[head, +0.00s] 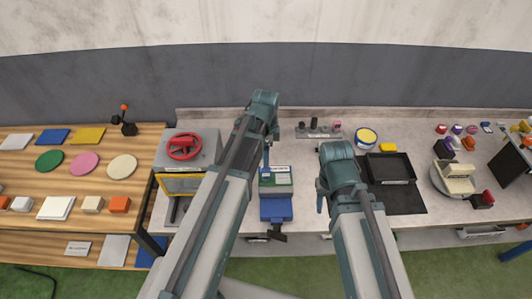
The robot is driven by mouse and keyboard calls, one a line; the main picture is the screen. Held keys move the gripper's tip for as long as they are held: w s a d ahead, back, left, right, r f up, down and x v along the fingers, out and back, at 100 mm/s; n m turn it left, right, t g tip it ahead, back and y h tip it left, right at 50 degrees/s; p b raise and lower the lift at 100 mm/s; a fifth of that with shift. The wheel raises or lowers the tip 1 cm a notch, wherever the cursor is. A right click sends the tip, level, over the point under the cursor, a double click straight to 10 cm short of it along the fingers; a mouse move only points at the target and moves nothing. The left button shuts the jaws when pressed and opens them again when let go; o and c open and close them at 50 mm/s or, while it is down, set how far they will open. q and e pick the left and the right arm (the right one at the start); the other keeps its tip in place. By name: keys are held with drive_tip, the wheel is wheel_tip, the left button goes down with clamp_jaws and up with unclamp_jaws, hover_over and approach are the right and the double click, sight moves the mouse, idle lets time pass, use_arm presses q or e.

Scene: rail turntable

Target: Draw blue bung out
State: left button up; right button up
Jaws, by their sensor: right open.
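I cannot surely pick out the blue bung. A small blue patch (266,173) shows at the top of the green and white block (277,182), close under my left arm, but it is too small to identify. My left gripper (266,160) hangs near that block, mostly hidden by its own arm; its jaws cannot be made out. My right gripper (320,201) points down over the bench front, right of the block and apart from it. It is open, with nothing visible in it.
A blue box (276,209) sits before the block. A rack (318,133) stands behind. Left is a grey machine with a red handwheel (183,146); right are a black tray (391,168) and a turntable (454,179). Pale bench (300,160) lies clear between my arms.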

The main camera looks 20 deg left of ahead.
sight(266, 172)
use_arm(q)
wheel_tip(266, 172, down, 11)
drive_tip(key=b, duration=0.9)
drive_tip(key=shift+r+b, duration=0.15)
drive_tip(key=shift+b, duration=0.2)
clamp_jaws()
